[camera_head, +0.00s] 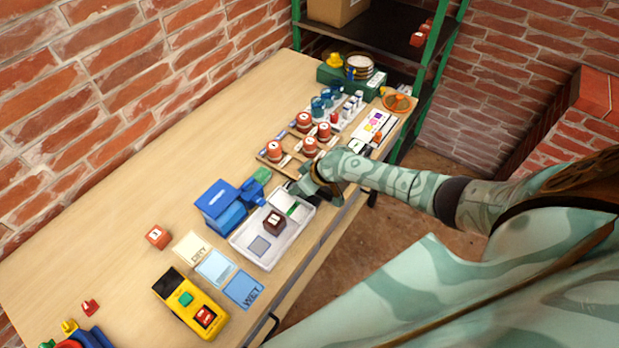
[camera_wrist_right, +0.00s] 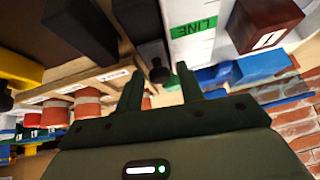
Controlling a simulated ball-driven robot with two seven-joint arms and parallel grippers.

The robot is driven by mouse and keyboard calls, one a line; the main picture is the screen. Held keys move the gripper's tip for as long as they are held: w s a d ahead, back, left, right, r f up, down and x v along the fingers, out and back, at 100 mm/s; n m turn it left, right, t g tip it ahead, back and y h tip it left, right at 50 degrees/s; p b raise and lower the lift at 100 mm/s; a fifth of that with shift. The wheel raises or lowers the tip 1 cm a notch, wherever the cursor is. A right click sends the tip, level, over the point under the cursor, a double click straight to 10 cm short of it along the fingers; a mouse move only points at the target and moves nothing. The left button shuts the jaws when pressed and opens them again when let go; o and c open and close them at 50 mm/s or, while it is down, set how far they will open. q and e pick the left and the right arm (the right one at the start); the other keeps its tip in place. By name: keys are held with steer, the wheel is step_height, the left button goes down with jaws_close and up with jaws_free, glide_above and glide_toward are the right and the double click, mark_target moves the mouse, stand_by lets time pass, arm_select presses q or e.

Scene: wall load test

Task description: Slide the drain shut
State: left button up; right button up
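A shallow white tray (camera_head: 243,240) lies on the table with a dark red numbered block (camera_head: 273,222) in it. A green strip marked LINE (camera_wrist_right: 194,28) is at the tray's end near my right gripper. In the right wrist view a black knob (camera_wrist_right: 155,62) stands beside the tray's edge, in line with the gap between my fingers; I cannot tell whether it is the drain's slide. My right gripper (camera_wrist_right: 159,88) is open with nothing between its fingertips. In the head view it (camera_head: 303,187) is at the tray's far end, partly hidden. My left gripper is not in view.
A blue device (camera_head: 220,205) stands behind the tray. Orange-red weights (camera_head: 275,151) stand on wooden boards beyond the gripper. A yellow control box (camera_head: 190,302) and coloured cards (camera_head: 243,289) lie in front of the tray. The table's left part is mostly clear.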

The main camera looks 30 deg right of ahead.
steer(key=shift+r, duration=0.1)
step_height(320, 180, up, 7)
steer(key=p, duration=0.6)
steer(key=shift+p, duration=0.35)
